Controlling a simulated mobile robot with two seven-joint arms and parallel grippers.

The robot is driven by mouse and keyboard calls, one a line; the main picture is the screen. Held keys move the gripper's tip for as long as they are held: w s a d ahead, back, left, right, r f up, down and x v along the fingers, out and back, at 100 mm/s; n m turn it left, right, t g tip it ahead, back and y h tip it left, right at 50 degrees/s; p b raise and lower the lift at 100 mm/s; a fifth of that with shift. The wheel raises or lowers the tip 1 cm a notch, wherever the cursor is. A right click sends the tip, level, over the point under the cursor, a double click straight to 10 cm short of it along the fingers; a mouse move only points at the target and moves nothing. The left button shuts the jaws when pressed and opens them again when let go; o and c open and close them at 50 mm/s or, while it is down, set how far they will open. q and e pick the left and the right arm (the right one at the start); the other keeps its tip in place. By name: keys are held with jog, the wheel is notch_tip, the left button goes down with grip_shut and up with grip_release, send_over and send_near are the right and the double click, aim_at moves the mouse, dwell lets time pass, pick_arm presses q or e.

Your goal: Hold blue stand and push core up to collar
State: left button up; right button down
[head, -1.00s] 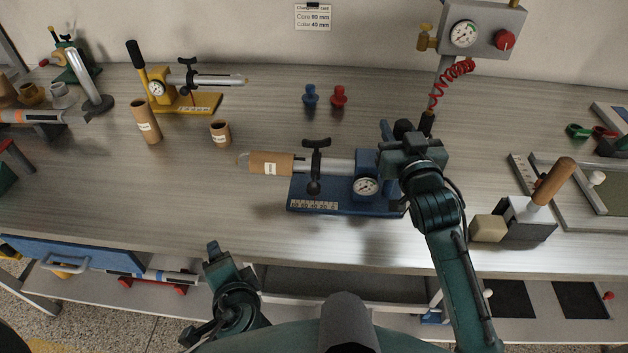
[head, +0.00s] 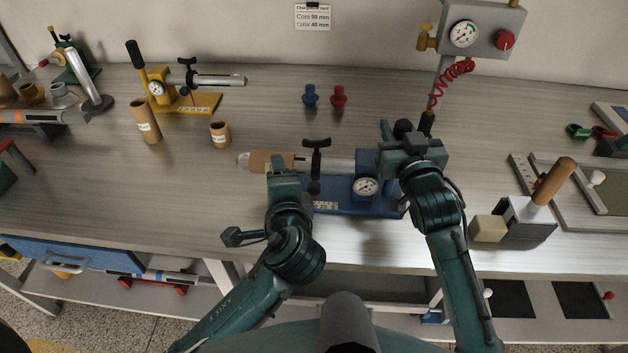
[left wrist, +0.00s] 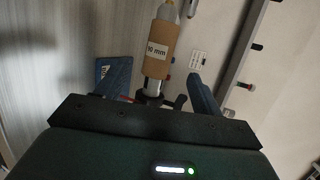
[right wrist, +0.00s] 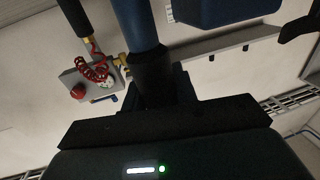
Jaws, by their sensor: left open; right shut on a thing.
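The blue stand (head: 334,206) has a gauge block (head: 367,182) and a horizontal metal shaft. A brown cardboard core (head: 261,161) sits around the shaft near its left end; its label reads partly "0 mm" in the left wrist view (left wrist: 157,48). The black collar (head: 316,162) with a T-shaped knob is on the shaft, right of the core. My left gripper (head: 284,174) is open at the core's near side, its fingers on either side in the left wrist view, contact unclear. My right gripper (head: 404,146) is shut on the stand's black-ended blue handle (right wrist: 135,18).
A yellow stand (head: 190,103) and two loose cores (head: 146,122) (head: 220,133) stand at the left. Blue and red plugs (head: 310,96) (head: 338,97) stand behind. A regulator (head: 484,28) with red hose and a wood-handled tool (head: 540,200) are at the right. Front table is clear at left.

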pick_arm(q)
jog(key=shift+x, duration=4)
jog(key=shift+a, duration=0.1)
jog(key=shift+c, duration=0.2)
jog(key=shift+s, duration=0.1)
jog(key=c, duration=1)
jog(key=shift+o, duration=0.2)
jog(key=shift+d, duration=0.2)
